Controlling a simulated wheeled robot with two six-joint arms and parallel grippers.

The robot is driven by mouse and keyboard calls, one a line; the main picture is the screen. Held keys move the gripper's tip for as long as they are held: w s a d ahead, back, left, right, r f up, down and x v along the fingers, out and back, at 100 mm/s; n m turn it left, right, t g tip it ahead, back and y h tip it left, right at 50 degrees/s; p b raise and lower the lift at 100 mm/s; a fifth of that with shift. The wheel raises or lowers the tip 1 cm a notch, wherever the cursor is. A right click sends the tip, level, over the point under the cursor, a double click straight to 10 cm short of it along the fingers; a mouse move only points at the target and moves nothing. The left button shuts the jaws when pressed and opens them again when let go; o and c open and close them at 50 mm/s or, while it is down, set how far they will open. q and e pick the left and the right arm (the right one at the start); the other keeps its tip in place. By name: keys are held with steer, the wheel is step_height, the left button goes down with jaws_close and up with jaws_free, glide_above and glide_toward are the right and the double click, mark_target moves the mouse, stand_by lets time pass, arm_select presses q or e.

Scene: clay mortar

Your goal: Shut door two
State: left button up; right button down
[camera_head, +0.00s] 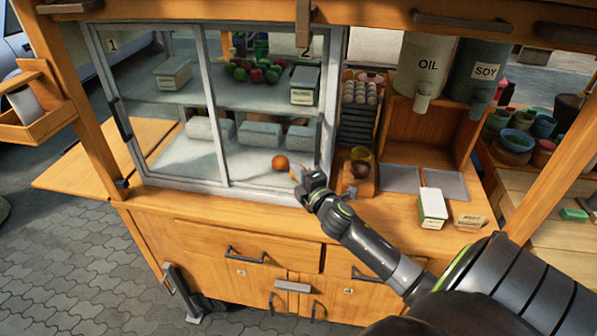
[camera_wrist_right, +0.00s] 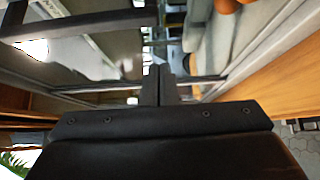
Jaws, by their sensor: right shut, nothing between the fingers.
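Door two, a grey-framed glass pane, forms the right half of the display case in the head view; its lower frame (camera_head: 262,192) runs along the counter. The number 2 shows near its top. Door one (camera_head: 88,62), marked 1, is on the left with a dark handle (camera_head: 120,119). My right gripper (camera_head: 300,176) is shut and empty at the lower right of door two, in front of its right edge. In the right wrist view the closed fingers (camera_wrist_right: 158,84) point among frame rails, with a dark bar handle (camera_wrist_right: 75,24) at upper left. Contact is unclear. My left gripper is out of view.
An orange fruit (camera_head: 280,162) lies inside the case near the gripper. Right of it are an egg rack (camera_head: 361,92), small bowls (camera_head: 360,154), an oil dispenser (camera_head: 424,65) and a soy dispenser (camera_head: 477,75). A white-green box (camera_head: 432,207) stands on the counter. Drawers lie below.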

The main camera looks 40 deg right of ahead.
steer(key=s+b, duration=0.2)
steer(key=s, duration=0.7)
steer(key=shift+a, duration=0.35)
